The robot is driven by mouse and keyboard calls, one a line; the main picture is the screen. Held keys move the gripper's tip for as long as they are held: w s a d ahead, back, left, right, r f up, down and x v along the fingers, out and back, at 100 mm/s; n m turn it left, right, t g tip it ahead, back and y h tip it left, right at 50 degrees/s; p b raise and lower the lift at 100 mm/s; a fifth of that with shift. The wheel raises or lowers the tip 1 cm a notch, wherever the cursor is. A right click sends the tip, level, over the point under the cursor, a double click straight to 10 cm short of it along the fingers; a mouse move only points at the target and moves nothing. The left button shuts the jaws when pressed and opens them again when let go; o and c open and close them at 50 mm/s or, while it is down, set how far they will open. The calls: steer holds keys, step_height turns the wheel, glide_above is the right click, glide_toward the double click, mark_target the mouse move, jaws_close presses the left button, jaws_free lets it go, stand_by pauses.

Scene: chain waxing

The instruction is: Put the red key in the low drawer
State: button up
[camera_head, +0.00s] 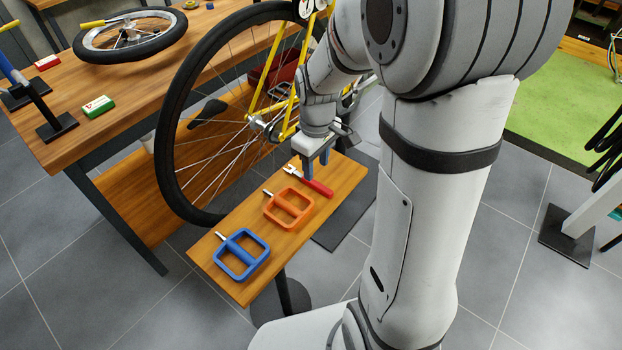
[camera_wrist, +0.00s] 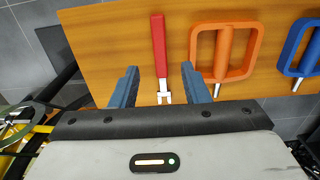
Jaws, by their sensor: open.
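The red key (camera_head: 317,187), a tool with a red handle and a silver forked head, lies flat on a small wooden table (camera_head: 222,272). It also shows in the wrist view (camera_wrist: 158,45), with its handle pointing away from my gripper. My gripper (camera_head: 316,163) is open just above the table at the key's head. In the wrist view its two blue fingers (camera_wrist: 160,82) are on either side of the key's forked end, apart from it. I cannot make out a low drawer in either view.
An orange-handled tool (camera_head: 289,208) and a blue-handled tool (camera_head: 242,254) lie beside the key on the same table. A yellow bicycle with a large wheel (camera_head: 168,150) stands close behind. A workbench (camera_head: 140,88) is at the left. Grey floor is open at the lower left.

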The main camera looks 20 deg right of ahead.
mark_target(314, 182)
steer(key=f, duration=0.2)
steer(key=f+b, duration=0.1)
steer(key=f, duration=0.2)
steer(key=shift+w+a+f, duration=0.15)
steer(key=shift+a+f, duration=0.05)
steer(key=shift+f, duration=0.15)
jaws_close()
